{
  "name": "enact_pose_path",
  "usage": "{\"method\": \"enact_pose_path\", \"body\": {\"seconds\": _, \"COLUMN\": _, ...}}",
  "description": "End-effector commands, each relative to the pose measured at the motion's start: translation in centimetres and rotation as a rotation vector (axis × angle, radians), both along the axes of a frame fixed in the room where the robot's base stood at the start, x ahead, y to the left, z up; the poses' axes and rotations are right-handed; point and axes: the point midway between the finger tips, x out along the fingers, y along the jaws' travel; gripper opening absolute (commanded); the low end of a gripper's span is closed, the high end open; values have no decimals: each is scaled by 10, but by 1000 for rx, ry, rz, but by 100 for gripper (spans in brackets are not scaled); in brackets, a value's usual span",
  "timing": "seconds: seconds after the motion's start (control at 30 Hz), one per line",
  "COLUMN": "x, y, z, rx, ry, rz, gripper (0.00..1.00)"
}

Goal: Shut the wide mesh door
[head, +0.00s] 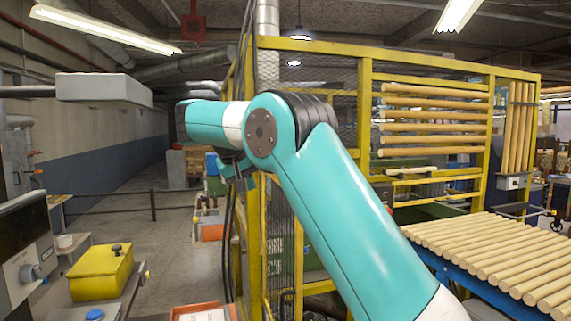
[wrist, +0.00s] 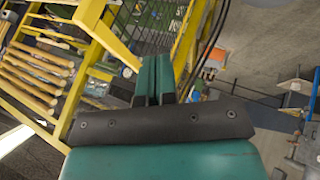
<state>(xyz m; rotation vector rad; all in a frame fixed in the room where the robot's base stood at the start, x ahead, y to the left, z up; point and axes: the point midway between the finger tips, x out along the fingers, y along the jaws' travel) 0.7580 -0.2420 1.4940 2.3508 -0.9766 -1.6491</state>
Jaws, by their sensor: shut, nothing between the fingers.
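The yellow-framed mesh enclosure (head: 365,110) fills the middle and right of the head view. Mesh shows behind my arm and in a narrow, nearly edge-on panel at its left corner. I cannot tell for sure which panel is the wide door or how far it stands open, as my arm covers part of the front. My gripper (head: 238,172) is beside the left corner post, pointing down, shut and empty. In the wrist view my gripper (wrist: 155,78) is shut in front of yellow frame bars (wrist: 110,40) and mesh; I cannot tell whether it touches them.
A roller table (head: 490,255) with pale wood rods stands at the right, and more rods (head: 435,115) lie on a rack behind it. A yellow box (head: 100,272) sits on a bench at the lower left. Open grey floor (head: 145,235) and a low rail lie left of the enclosure.

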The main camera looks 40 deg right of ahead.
Motion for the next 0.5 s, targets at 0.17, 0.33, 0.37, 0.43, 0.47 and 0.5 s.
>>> {"method": "enact_pose_path", "body": {"seconds": 0.17, "x": -1, "y": -22, "z": 25, "rx": -5, "ry": -17, "rz": -151, "gripper": 0}}
{"method": "enact_pose_path", "body": {"seconds": 0.33, "x": -3, "y": -30, "z": 14, "rx": -4, "ry": -20, "rz": -184, "gripper": 0}}
{"method": "enact_pose_path", "body": {"seconds": 0.37, "x": -2, "y": -33, "z": 10, "rx": -5, "ry": -19, "rz": -184, "gripper": 0}}
{"method": "enact_pose_path", "body": {"seconds": 0.43, "x": -1, "y": -40, "z": -1, "rx": -5, "ry": -20, "rz": -185, "gripper": 0}}
{"method": "enact_pose_path", "body": {"seconds": 0.47, "x": -1, "y": -43, "z": -6, "rx": -6, "ry": -20, "rz": -185, "gripper": 0}}
{"method": "enact_pose_path", "body": {"seconds": 0.5, "x": 0, "y": -48, "z": -12, "rx": -6, "ry": -19, "rz": -184, "gripper": 0}}
